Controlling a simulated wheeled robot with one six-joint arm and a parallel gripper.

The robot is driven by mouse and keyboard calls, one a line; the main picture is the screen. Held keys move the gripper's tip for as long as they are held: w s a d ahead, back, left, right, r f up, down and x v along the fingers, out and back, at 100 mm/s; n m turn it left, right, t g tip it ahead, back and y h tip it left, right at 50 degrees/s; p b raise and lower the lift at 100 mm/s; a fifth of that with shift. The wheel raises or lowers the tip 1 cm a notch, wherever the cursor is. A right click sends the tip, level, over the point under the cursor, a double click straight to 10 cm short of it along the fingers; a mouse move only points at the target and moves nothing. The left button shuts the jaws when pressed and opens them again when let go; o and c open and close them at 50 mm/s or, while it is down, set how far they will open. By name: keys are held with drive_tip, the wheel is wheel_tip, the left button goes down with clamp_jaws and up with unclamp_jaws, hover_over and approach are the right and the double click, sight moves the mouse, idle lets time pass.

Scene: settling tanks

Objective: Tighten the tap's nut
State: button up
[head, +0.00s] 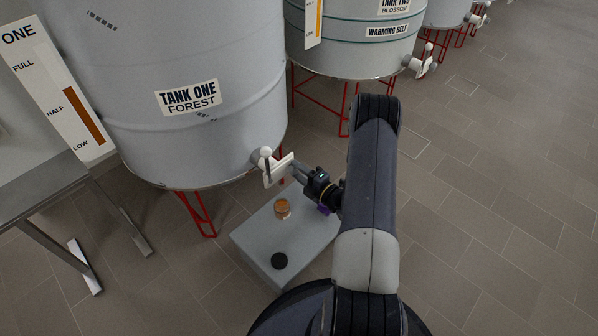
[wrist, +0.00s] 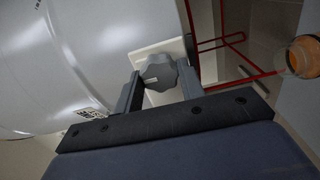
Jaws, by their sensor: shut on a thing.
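The tap (head: 268,168) sticks out low on the side of the grey tank labelled Tank One Forest (head: 190,70). It has a white body with a pale square plate. In the wrist view the tap's nut (wrist: 157,72) is a grey lobed knob with a light mark, in front of the white plate (wrist: 178,48). My gripper (head: 297,170) reaches the tap from the right. In the wrist view my gripper (wrist: 160,82) has one finger on each side of the nut and is shut on it. The fingers partly hide the plate.
A grey block (head: 300,244) stands below the tap. On it are a glass jar with amber contents (head: 282,208), also at the right of the wrist view (wrist: 303,57), and a black lid (head: 279,261). Red tank legs (head: 197,214) stand nearby. A metal table (head: 50,190) is at left.

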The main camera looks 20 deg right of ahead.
drive_tip(key=o, duration=1)
drive_tip(key=p+v, duration=0.2)
drive_tip(key=v, duration=0.9)
drive_tip(key=shift+w+f, duration=0.1)
drive_tip(key=b+x, duration=0.2)
drive_tip(key=x, duration=0.8)
drive_tip(key=shift+w+a, duration=0.2)
drive_tip(key=shift+w, duration=0.15)
